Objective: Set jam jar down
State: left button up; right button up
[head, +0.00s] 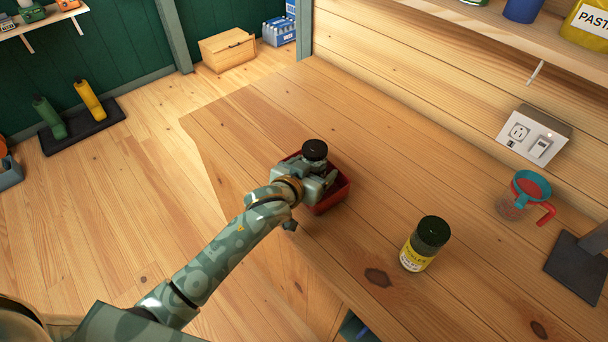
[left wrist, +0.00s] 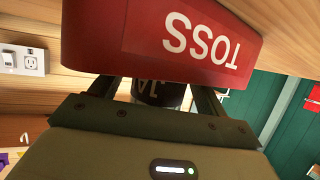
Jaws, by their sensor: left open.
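The jam jar (head: 315,150) has a dark round lid and stands at a small red bin on the wooden counter. In the left wrist view, its dark body with part of a white-lettered label (left wrist: 160,92) shows between my fingers. The red bin (head: 342,193) reads "TOSS" upside down in the left wrist view (left wrist: 190,38), and its wall hides part of the jar. My left gripper (head: 314,176) is open, with its fingers on either side of the jar. Whether the jar touches the bin floor is hidden. My right gripper is not in view.
A dark-lidded jar with a yellow label (head: 418,257) stands on the counter to the right. A measuring cup with a red handle (head: 522,195) and a dark metal plate (head: 577,268) are farther right. A wall socket (head: 533,136) is behind. The counter's far left is bare.

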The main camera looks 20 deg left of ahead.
pick_arm(q)
jog(key=p+v, duration=0.2)
jog(key=v, duration=0.9)
jog(key=shift+s+p, duration=0.25)
jog(key=shift+p, duration=0.1)
